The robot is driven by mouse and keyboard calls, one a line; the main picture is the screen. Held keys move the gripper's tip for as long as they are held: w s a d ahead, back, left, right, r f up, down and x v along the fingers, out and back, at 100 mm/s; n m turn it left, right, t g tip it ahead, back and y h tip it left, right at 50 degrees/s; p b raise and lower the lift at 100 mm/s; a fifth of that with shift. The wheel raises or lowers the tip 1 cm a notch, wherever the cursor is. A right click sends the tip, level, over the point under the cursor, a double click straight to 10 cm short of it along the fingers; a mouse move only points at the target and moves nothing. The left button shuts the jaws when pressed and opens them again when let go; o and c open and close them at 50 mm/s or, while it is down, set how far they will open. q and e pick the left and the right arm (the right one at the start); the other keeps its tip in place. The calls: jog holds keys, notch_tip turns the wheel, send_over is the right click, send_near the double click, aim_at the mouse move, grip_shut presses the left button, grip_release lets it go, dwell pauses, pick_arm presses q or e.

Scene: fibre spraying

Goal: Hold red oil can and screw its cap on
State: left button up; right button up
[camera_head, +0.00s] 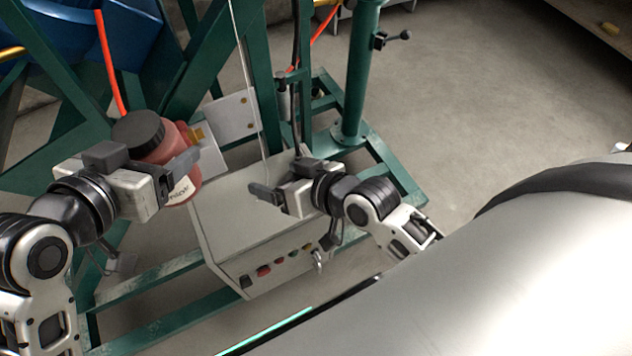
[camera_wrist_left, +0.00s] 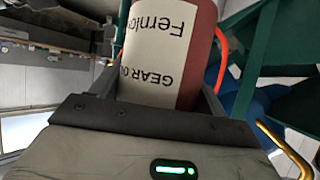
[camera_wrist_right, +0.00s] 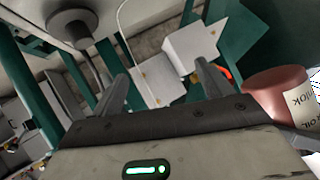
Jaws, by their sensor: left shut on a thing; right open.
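The red oil can (camera_head: 187,186) has a white label and is held in front of the green frame. Its wide black cap (camera_head: 138,131) sits at its upper end; I cannot tell how tightly it is seated. My left gripper (camera_head: 150,167) is shut around the can's body. In the left wrist view the can (camera_wrist_left: 168,45) stands between the fingers, its label upside down. My right gripper (camera_head: 278,174) is open and empty, to the right of the can and apart from it. In the right wrist view the can (camera_wrist_right: 275,92) is at the right, outside the open fingers (camera_wrist_right: 165,86).
A grey control box (camera_head: 235,225) with coloured buttons lies below both grippers. Green frame beams (camera_head: 355,80) and a thin upright rod stand close behind. A pale plate (camera_head: 232,115) is beside the can. Open floor (camera_head: 470,110) is at the right.

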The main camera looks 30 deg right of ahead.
jog(key=s+d+f+n+h, duration=0.1)
jog(key=s+d+f+h, duration=0.1)
jog(key=s, duration=0.5)
jog(key=shift+s+d+f, duration=0.25)
jog(key=shift+d+f, duration=0.2)
jog(key=shift+f, duration=0.3)
pick_arm(q)
jog(key=shift+r, duration=0.1)
jog(key=a+f+n+t+y, duration=0.1)
jog(key=a+n+t+y, duration=0.2)
jog(key=a+n+y, duration=0.4)
jog(key=s+a+n, duration=0.1)
jog(key=a, duration=0.6)
jog(key=shift+y, duration=0.4)
